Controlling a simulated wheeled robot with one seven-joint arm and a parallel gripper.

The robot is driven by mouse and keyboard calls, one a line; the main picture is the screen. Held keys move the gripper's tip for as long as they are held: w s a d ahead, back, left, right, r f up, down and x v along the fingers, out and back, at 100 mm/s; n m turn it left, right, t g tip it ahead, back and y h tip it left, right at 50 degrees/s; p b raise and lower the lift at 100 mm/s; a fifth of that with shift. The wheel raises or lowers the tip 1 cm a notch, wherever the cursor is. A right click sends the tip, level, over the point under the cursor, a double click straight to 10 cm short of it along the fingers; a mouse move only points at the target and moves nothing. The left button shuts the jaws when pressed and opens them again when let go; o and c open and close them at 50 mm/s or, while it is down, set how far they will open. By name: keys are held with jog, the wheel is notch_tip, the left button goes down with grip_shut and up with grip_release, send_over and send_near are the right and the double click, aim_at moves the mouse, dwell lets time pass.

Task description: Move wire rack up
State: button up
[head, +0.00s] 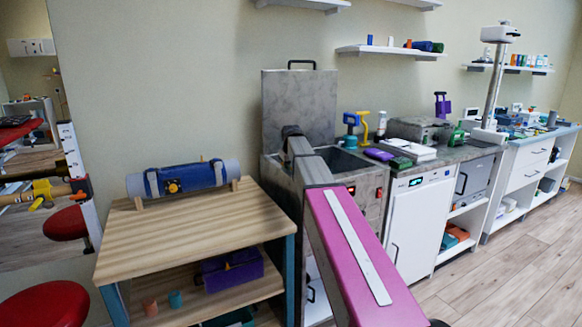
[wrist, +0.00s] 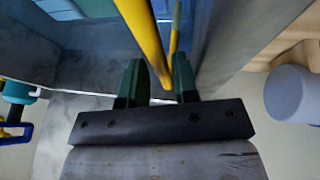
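A yellow bar (wrist: 144,40), which looks like part of the wire rack, runs down from the top of the wrist view to between the fingers of my gripper (wrist: 161,85). A second thin yellow length shows beside it. The fingers stand apart with a gap around the bar, so my gripper looks open. In the head view my arm reaches over the open metal tank (head: 371,181). My fingertips and the wire rack are hidden there behind my arm and the tank wall.
The tank's lid (head: 298,108) stands upright behind it. A teal-handled tool (head: 350,130) and a yellow one (head: 364,126) stand at the tank's right side. A wooden table (head: 180,229) with a blue roll (head: 188,179) is to the left. A counter (head: 455,150) with several items is to the right.

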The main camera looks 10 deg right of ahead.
jog(key=shift+c, duration=0.2)
grip_shut()
notch_tip(320, 180, up, 16)
jog(key=shift+f, duration=0.25)
dwell(0.4)
jog(key=shift+o, duration=0.2)
grip_release()
jog(key=v, duration=1.1)
jog(key=shift+f, duration=0.1)
